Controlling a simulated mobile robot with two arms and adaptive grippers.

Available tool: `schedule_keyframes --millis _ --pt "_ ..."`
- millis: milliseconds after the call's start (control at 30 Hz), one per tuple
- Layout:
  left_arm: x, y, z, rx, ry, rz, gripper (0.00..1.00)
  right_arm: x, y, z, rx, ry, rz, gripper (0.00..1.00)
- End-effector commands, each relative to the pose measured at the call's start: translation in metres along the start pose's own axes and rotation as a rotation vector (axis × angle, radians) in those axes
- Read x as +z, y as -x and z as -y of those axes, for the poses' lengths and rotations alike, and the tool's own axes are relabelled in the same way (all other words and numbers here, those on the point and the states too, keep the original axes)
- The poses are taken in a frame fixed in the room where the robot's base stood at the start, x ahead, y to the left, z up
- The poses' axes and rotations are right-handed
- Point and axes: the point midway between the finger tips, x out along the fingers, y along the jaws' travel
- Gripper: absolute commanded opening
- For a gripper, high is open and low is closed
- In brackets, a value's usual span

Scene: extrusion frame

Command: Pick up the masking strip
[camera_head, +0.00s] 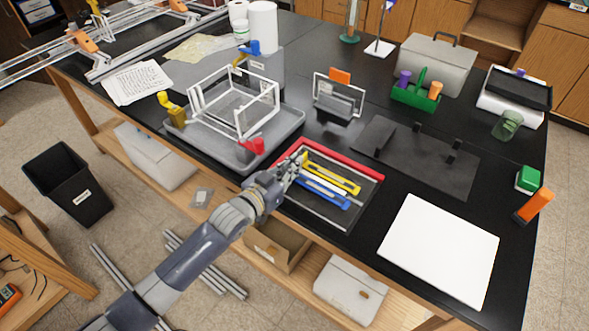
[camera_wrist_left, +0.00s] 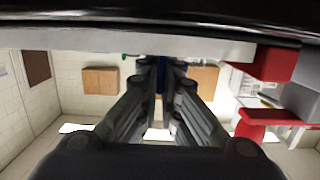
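A shallow dark tray (camera_head: 362,200) near the table's front edge holds several long thin pieces. They include a yellow one (camera_head: 335,176), a white one (camera_head: 318,190) and a blue one (camera_head: 330,197). A red strip (camera_head: 345,163) runs along the tray's back edge. I cannot tell which piece is the masking strip. My left gripper (camera_head: 296,167) is low at the tray's left end, over the ends of these pieces. In the left wrist view its fingers (camera_wrist_left: 161,68) stand apart, with something dark blue showing between the tips. My right gripper is not in view.
A grey tray (camera_head: 222,150) with a white frame and a red clamp (camera_head: 252,146) stands left of the tool tray. A white board (camera_head: 440,248) lies to its right. A dark panel (camera_head: 440,165) with small upright blocks lies behind. Bare black tabletop separates them.

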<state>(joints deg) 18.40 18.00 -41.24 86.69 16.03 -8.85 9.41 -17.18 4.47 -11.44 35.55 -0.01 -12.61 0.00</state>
Motion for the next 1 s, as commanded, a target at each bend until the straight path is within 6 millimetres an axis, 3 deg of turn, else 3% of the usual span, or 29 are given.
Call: schedule_keyframes --millis 167,700,1000 --pt "-0.033 0.004 0.001 0.001 0.0 -0.021 0.0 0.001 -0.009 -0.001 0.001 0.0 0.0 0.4" --pt "-0.022 0.105 -0.072 0.001 0.004 -0.01 0.0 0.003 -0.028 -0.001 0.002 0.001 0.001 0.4" --pt "-0.023 0.131 -0.091 0.0 0.001 -0.011 0.0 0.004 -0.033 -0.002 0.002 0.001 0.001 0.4"
